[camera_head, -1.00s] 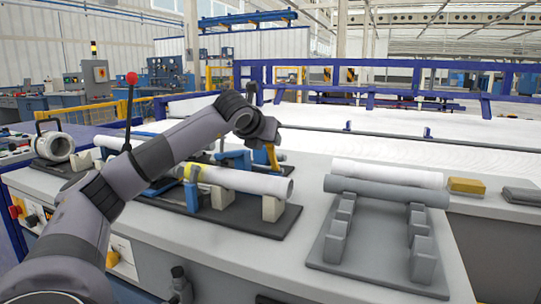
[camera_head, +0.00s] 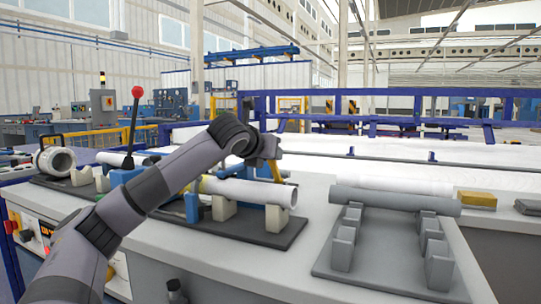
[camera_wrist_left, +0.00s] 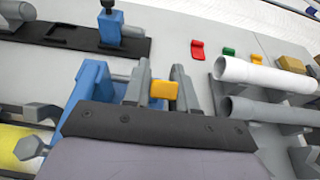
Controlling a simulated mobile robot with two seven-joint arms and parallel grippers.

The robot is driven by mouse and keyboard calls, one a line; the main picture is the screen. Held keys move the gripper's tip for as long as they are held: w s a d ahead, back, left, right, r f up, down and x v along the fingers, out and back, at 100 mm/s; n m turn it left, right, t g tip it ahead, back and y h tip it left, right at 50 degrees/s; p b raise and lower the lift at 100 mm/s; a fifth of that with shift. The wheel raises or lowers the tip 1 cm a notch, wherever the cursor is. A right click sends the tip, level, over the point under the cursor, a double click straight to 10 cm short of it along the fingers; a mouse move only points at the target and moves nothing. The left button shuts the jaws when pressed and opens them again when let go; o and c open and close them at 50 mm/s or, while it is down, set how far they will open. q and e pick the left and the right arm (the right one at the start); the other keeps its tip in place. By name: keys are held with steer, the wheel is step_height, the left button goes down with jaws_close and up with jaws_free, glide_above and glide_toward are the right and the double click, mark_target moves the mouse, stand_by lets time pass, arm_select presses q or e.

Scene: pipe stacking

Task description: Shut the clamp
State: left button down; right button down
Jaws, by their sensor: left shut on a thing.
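My left gripper (camera_wrist_left: 163,88) is shut on a small yellow handle (camera_wrist_left: 162,90), which sits between its two grey fingers in the left wrist view. In the head view the yellow handle (camera_head: 275,170) shows just below my wrist, above the pipe. Blue clamp parts (camera_wrist_left: 92,88) stand left of the fingers in the wrist view. A white pipe (camera_head: 245,190) with a yellow band lies on supports on a dark base plate, partly hidden by my left arm. The head view does not show whether the clamp touches the pipe. My right gripper is out of view.
A grey rack (camera_head: 343,243) at the right holds a grey pipe (camera_head: 395,200) and a white pipe (camera_head: 395,180). A yellow block (camera_head: 477,199) lies beyond. A red-knobbed lever (camera_head: 137,92) rises at the left. Bare bench shows between the base plate and rack.

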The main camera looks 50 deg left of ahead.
arm_select(q)
steer(key=c, duration=1)
jaws_free()
steer(key=shift+s, duration=0.1)
steer(key=v, duration=0.7)
steer(key=shift+s, duration=0.1)
